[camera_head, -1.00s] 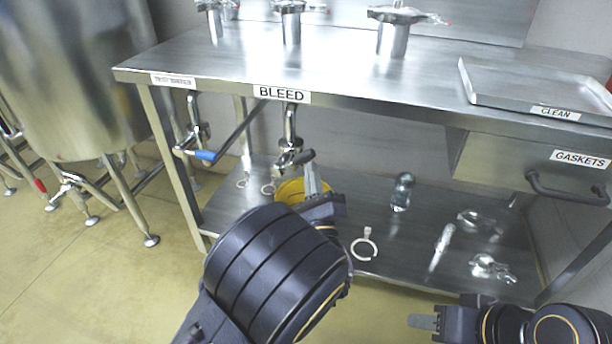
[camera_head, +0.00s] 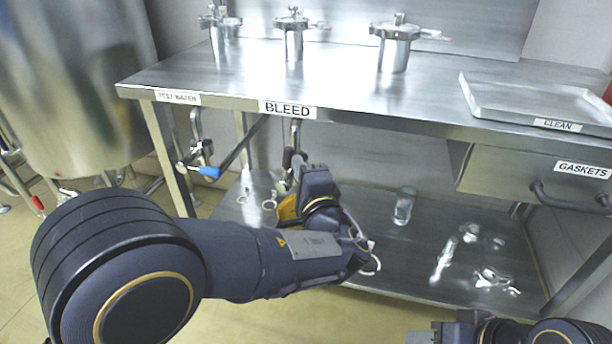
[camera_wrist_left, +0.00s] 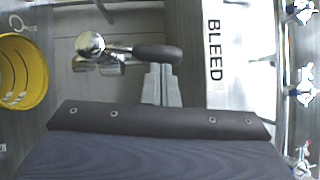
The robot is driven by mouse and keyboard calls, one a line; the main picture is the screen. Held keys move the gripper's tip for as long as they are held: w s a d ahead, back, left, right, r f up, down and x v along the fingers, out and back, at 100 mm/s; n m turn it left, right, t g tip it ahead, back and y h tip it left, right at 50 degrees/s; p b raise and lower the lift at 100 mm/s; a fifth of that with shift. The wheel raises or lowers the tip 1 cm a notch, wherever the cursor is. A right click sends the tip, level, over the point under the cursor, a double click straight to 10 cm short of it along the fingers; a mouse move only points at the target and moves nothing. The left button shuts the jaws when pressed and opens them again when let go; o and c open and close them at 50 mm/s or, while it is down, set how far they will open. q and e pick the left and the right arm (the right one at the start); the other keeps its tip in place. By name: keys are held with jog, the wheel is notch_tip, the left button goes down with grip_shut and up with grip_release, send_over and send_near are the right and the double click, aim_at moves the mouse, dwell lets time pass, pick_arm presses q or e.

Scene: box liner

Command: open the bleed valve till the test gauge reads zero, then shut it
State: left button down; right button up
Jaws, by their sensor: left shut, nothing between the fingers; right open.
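The bleed valve hangs under the bench edge below the BLEED label (camera_head: 287,109). Its chrome body (camera_wrist_left: 90,45) and dark lever handle (camera_wrist_left: 157,52) show in the left wrist view, the handle pointing right. My left gripper (camera_wrist_left: 162,78) is shut and empty, its fingertips close beside the handle; I cannot tell whether they touch it. In the head view my left gripper (camera_head: 297,164) partly hides the valve. My right gripper (camera_head: 420,338) is open at the bottom edge, away from the bench. I cannot make out a test gauge or its reading.
A yellow bucket (camera_wrist_left: 22,72) stands below the valve. A blue-handled lever (camera_head: 210,172) is under the TEST WATER label. A glass jar (camera_head: 404,206), clamps and fittings lie on the lower shelf. Steel housings (camera_head: 394,50) and a tray (camera_head: 535,100) stand on the bench.

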pick_arm(q)
jog(key=shift+w+a+r+n+g, duration=0.1)
jog(key=shift+a+n+g, duration=0.2)
jog(key=shift+n, duration=0.1)
dwell(0.4)
